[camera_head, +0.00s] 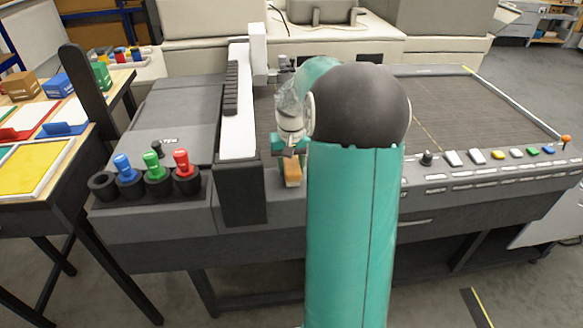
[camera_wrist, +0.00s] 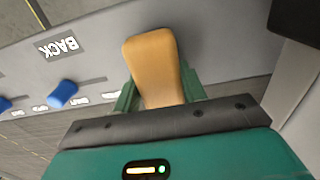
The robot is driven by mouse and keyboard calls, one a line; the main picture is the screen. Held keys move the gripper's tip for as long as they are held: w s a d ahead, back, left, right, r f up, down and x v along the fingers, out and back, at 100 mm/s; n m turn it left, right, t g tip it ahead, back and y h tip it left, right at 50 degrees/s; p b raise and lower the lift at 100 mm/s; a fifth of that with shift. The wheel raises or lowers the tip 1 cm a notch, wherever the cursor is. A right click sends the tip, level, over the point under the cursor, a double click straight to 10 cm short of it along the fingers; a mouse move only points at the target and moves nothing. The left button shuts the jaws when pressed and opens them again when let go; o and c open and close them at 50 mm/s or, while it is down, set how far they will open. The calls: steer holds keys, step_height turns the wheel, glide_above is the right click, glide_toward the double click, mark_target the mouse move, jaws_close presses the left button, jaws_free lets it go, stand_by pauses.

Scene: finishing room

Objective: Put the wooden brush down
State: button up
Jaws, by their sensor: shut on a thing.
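The wooden brush (camera_wrist: 155,65) shows in the wrist view as a tan, rounded block between the two green fingers. My gripper (camera_wrist: 158,98) is shut on it. In the head view the brush (camera_head: 292,172) hangs below my gripper (camera_head: 290,150), near the front edge of the grey machine, just right of the black and white upright bar. My own arm hides the machine surface to the right of it. I cannot tell whether the brush touches the machine.
Red, green and blue handled tools (camera_head: 152,170) stand in dark holders at the left. A control row with coloured buttons (camera_head: 498,155) runs along the right front. The upright bar (camera_head: 240,140) stands close to my gripper. A wooden table (camera_head: 70,150) with trays is at far left.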

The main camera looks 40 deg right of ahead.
mark_target(292, 163)
steer(key=shift+f, duration=0.35)
steer(key=shift+s+f, duration=0.1)
steer(key=shift+f, duration=0.05)
steer(key=o, duration=1.2)
step_height(292, 163, up, 12)
steer(key=shift+r, duration=0.2)
